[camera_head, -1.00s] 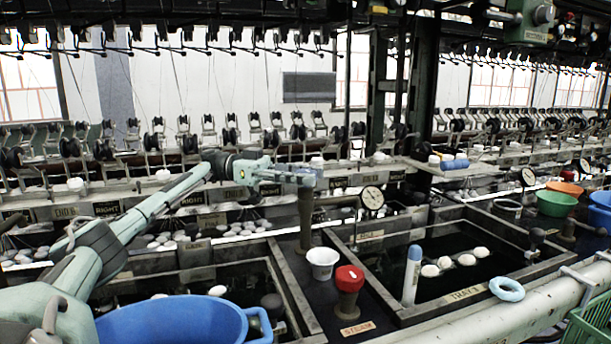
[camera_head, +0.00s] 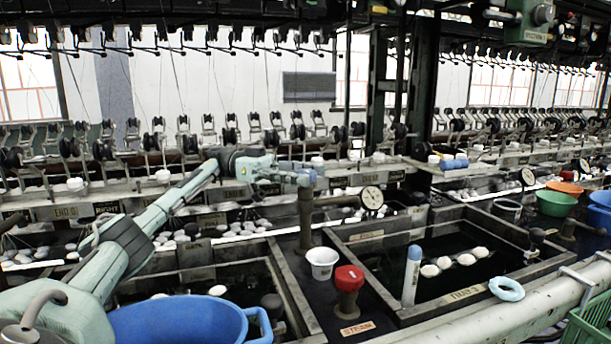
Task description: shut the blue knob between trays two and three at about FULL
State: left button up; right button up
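My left gripper (camera_head: 290,174) reaches in from the left and is at the top of a dark upright post (camera_head: 305,222) between two trays. A small bluish part (camera_head: 306,179) shows at the post's top, against the gripper's end; it may be the blue knob, but the gripper largely hides it. I cannot tell whether the fingers are open or closed on it. Tray 3 (camera_head: 465,294) is right of the post, with white cocoons in dark water. The tray left of the post (camera_head: 290,290) is partly hidden. My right gripper is not in view.
A red knob (camera_head: 349,279) labelled STEAM and a white cup (camera_head: 322,263) stand in front of the post. A round gauge (camera_head: 372,198) is behind to the right. A blue basin (camera_head: 180,322) is at the front left. A blue-capped bottle (camera_head: 412,275) stands at tray 3's left edge.

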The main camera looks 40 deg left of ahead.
aim_at(305, 170)
pick_arm(q)
notch_tip(305, 170, up, 10)
jog(key=shift+f, duration=0.1)
dwell(0.6)
dwell(1.9)
